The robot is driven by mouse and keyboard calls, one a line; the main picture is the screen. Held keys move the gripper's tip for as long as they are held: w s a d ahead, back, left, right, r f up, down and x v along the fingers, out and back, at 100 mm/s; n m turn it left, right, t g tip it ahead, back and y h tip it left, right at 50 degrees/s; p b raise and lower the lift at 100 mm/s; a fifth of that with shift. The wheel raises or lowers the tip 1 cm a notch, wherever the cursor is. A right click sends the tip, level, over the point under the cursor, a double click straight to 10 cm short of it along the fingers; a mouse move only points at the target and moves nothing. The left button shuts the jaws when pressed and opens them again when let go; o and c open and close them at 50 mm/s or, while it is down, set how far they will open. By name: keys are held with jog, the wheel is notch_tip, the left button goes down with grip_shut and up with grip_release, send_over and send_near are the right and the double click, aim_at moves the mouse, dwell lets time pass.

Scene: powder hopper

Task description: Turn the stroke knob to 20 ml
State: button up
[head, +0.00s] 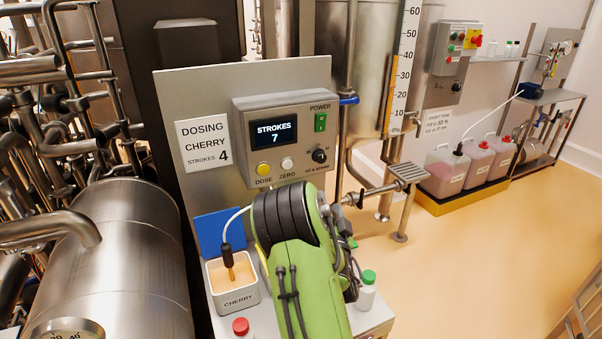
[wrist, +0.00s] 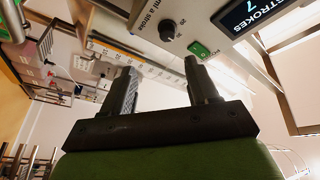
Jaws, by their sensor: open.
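The stroke knob (head: 319,156) is a small black dial at the lower right of the grey dosing box (head: 284,139). In the wrist view the knob (wrist: 167,32) shows upside down beside the printing "ml a stroke". Its scale marks are small, and I cannot tell which mark it points to. The display (head: 274,133) reads STROKES 7. My gripper (wrist: 161,66) is open and empty, its two dark fingers apart. The knob lies beyond the fingertips, and nothing touches it. In the head view my green arm hides most of the gripper.
A green power switch (head: 320,122) sits above the knob; a yellow button (head: 263,170) and a white button (head: 287,164) are left of it. A sign (head: 205,145) reads DOSING CHERRY STROKES 4. Below stand a cherry container (head: 237,300) and a green-capped bottle (head: 367,290).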

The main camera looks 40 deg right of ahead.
jog(key=t, duration=0.1)
send_near(321, 161)
jog(key=shift+n+t, duration=0.3)
jog(key=x, duration=0.8)
jog(key=shift+w+d+p, duration=0.25)
jog(key=shift+w+p, duration=0.05)
jog(key=shift+p, duration=0.05)
jog(key=c, duration=1)
